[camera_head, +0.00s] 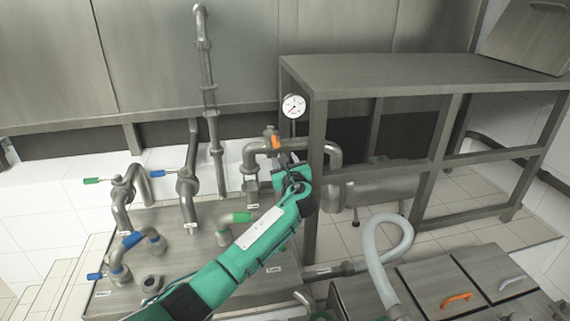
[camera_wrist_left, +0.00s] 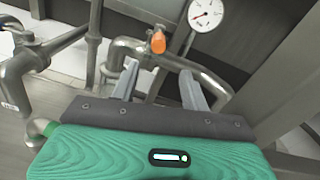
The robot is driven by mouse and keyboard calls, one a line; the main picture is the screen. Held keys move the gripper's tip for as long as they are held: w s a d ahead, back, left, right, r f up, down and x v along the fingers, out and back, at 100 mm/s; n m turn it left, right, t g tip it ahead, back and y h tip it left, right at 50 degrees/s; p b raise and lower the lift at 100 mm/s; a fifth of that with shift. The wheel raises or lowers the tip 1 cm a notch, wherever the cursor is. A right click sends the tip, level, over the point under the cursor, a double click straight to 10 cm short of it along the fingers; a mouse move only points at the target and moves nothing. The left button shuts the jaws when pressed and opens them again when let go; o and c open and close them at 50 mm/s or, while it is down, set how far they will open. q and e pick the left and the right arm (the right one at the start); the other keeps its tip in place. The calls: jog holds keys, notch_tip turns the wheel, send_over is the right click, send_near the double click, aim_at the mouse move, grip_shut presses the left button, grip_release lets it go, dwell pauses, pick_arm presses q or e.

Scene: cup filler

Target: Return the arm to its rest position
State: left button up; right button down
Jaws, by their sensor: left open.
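My left arm comes in from the lower left in the head view, with a green forearm. Its gripper (camera_head: 289,158) is at the pipework just below a small valve with an orange handle (camera_head: 276,142). In the left wrist view, the two grey fingers of my left gripper (camera_wrist_left: 159,68) are spread apart with nothing held between them. The orange handle (camera_wrist_left: 158,42) shows just beyond the fingertips, upright on a bent metal pipe (camera_wrist_left: 185,66). Whether the fingers touch the pipe cannot be told. My right gripper is not seen.
A round pressure gauge (camera_head: 294,106) hangs beside the post of a metal frame table (camera_head: 420,72) to the right. Pipes with blue (camera_head: 132,239) and green (camera_head: 242,217) parts stand on the metal platform at left. A pale hose (camera_head: 371,255) and lidded boxes (camera_head: 445,283) are at lower right.

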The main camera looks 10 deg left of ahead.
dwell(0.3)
pick_arm(q)
jog(key=s+a+f+n+g+h, duration=0.15)
jog(key=s+f+n+g, duration=0.25)
jog(key=s+f+n, duration=0.55)
jog(key=s+f+n+g+h, duration=0.25)
jog(key=s+f+n, duration=0.25)
jog(key=s+f, duration=1)
jog(key=s+a+r+n+g+h, duration=0.15)
jog(key=s+n, duration=0.25)
jog(key=s, duration=0.7)
jog(key=s+n+g+h, duration=0.1)
jog(key=s+n+g, duration=0.25)
jog(key=s, duration=0.75)
jog(key=s+a+n+g+h, duration=0.15)
jog(key=s+n, duration=0.35)
jog(key=s, duration=0.7)
notch_tip(320, 180, down, 30)
jog(key=g, duration=0.1)
jog(key=s+a+f+g, duration=0.1)
jog(key=s+a+f, duration=0.2)
jog(key=s+f, duration=1.5)
notch_tip(320, 180, down, 2)
jog(key=shift+s+f+m, duration=0.1)
jog(key=shift+s+m, duration=0.2)
jog(key=shift+m, duration=0.1)
